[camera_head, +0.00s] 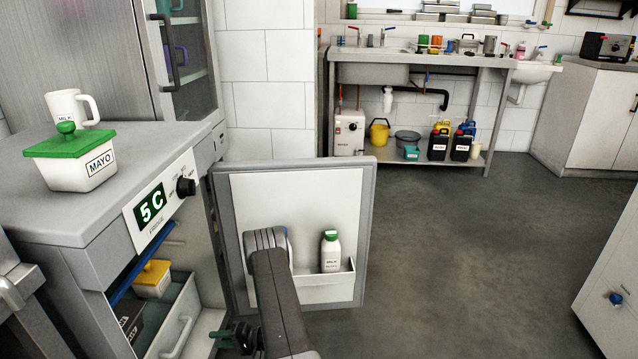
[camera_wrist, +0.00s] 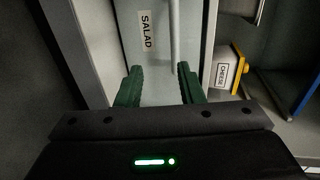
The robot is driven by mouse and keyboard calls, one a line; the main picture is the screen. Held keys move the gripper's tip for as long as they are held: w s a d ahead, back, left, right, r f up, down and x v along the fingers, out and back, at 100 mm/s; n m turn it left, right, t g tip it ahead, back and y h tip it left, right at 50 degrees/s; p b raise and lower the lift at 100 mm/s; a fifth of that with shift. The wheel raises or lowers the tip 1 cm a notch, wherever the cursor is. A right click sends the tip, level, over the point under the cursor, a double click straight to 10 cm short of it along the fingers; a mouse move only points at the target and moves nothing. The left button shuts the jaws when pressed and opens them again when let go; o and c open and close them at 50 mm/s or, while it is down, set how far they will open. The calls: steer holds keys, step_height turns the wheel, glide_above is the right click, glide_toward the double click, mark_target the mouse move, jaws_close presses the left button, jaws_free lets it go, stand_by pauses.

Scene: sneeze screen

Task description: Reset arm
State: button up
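My arm (camera_head: 275,295) reaches past the open fridge door. My gripper (camera_head: 235,338) is low by the fridge opening, partly cut off at the bottom of the head view. In the wrist view my gripper (camera_wrist: 159,85) has its two green fingers well apart, with nothing gripped between them. Beyond the fingers is a pale surface with a SALAD label (camera_wrist: 146,31) and a bar to its right. In the head view a pale drawer (camera_head: 183,320) with a handle is in the fridge. I cannot tell whether the fingers touch anything.
The fridge door (camera_head: 367,225) stands open, with a milk bottle (camera_head: 331,255) in its rack. A cheese container (camera_wrist: 224,72) is inside. A mayo tub (camera_head: 75,165) and a milk jug (camera_head: 72,107) stand on the fridge top. The floor (camera_head: 460,240) to the right is clear.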

steer(key=w+p+v, duration=0.1)
steer(key=p+v, duration=0.2)
steer(key=v, duration=1)
steer(key=shift+s, duration=0.3)
